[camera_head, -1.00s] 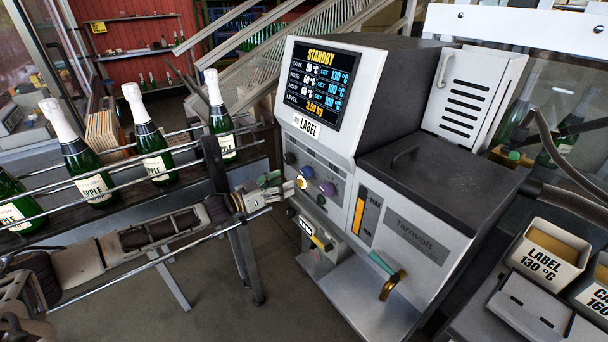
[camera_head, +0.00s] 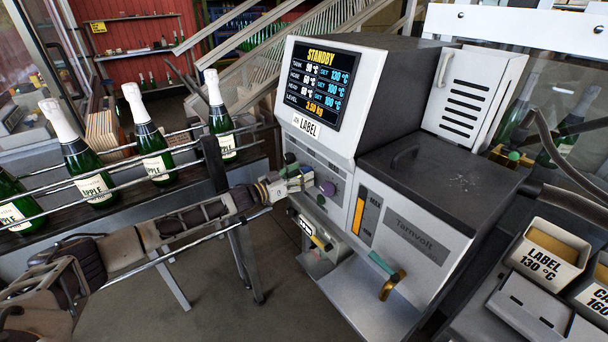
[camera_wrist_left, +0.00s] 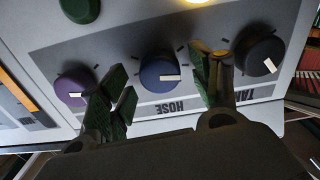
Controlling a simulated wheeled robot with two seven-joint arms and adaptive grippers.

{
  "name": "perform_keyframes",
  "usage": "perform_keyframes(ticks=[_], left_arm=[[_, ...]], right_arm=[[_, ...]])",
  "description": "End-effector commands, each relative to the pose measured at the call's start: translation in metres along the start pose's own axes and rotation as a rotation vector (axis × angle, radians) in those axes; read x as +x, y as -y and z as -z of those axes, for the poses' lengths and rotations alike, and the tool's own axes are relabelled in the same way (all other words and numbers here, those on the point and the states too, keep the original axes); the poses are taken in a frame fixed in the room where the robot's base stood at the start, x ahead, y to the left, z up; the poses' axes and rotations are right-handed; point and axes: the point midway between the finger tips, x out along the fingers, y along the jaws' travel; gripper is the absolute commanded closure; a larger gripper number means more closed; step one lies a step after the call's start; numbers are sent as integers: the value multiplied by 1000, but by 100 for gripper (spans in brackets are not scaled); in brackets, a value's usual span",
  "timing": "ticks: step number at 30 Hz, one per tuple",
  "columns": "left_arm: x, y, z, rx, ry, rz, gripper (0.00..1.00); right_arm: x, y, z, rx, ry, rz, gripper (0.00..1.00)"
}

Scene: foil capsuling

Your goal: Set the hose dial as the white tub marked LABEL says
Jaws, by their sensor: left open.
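The blue hose dial (camera_wrist_left: 158,70), with a white pointer and HOSE printed beside it, lies between the spread green-tipped fingers of my left gripper (camera_wrist_left: 162,85) in the left wrist view. The fingers look apart from it. In the head view my left gripper (camera_head: 296,181) is open at the machine's control panel and covers much of the dial area. The white tub marked LABEL (camera_head: 540,264) at the right reads 130 °C. The screen (camera_head: 320,84) shows STANDBY, with tank set 130 °C, hose set 100 °C and head set 100 °C. My right gripper is not in view.
A purple dial (camera_wrist_left: 75,88) and a black tank dial (camera_wrist_left: 263,53) flank the hose dial. A lit yellow button (camera_wrist_left: 208,22) and a green knob (camera_wrist_left: 80,10) are close by. Bottles (camera_head: 150,140) stand between rails at the left. A brass tap (camera_head: 392,284) sticks out below.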

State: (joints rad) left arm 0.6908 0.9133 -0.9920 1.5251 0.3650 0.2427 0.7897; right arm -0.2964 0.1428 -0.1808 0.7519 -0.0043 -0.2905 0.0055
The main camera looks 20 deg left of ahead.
Motion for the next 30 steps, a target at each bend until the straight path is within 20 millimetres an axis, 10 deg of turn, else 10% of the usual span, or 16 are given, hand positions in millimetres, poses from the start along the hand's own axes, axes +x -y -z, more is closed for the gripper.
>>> perform_keyframes(ticks=[18, 30], left_arm=[[16, 0, 0, 2, 0, 0, 37], [15, 0, 0, 2, 0, 0, 83]], right_arm=[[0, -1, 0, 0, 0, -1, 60], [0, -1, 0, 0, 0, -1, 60]])
